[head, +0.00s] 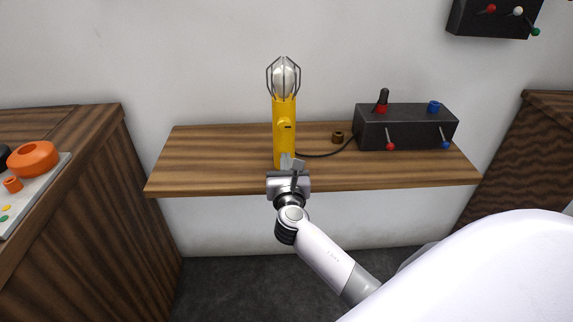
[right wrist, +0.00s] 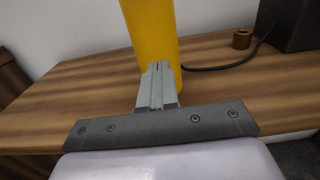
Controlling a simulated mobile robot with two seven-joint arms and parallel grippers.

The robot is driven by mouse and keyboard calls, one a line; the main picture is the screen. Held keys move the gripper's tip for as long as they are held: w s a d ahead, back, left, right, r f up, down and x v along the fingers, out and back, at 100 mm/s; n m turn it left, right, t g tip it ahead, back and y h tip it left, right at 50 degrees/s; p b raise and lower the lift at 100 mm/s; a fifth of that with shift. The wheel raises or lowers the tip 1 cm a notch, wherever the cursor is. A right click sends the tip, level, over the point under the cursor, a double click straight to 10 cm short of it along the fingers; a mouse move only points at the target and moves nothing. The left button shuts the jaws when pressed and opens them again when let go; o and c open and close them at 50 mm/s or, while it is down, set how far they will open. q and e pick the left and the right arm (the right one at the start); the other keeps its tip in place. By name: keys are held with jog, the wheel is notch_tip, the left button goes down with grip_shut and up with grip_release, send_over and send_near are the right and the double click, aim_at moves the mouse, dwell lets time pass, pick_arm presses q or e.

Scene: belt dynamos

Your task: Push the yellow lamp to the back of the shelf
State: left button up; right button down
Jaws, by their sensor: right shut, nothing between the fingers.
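The yellow lamp (head: 284,125) stands upright on the wooden shelf (head: 215,160), with a clear bulb in a wire cage on top. In the head view its base is near the shelf's middle, partly hidden by my right gripper (head: 291,164). My right gripper is shut and empty, at the near side of the lamp's base. In the right wrist view the closed fingers (right wrist: 159,82) overlap the lower part of the lamp (right wrist: 150,38); they are touching it or very close, I cannot tell which. My left gripper does not show.
A dark control box (head: 405,128) with red and blue levers stands on the shelf to the right. A cable runs from it toward the lamp, past a small brown ring (head: 338,137). A white wall backs the shelf. The shelf left of the lamp is clear.

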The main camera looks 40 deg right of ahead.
jog(key=b+x, duration=0.3)
jog(key=x, duration=0.7)
jog(key=shift+w+d, duration=0.55)
jog(key=shift+w, duration=0.1)
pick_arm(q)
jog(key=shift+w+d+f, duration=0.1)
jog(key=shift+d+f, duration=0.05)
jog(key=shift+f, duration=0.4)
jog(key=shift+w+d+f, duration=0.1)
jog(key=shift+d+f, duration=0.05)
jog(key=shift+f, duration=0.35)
pick_arm(e)
jog(key=shift+r, duration=0.1)
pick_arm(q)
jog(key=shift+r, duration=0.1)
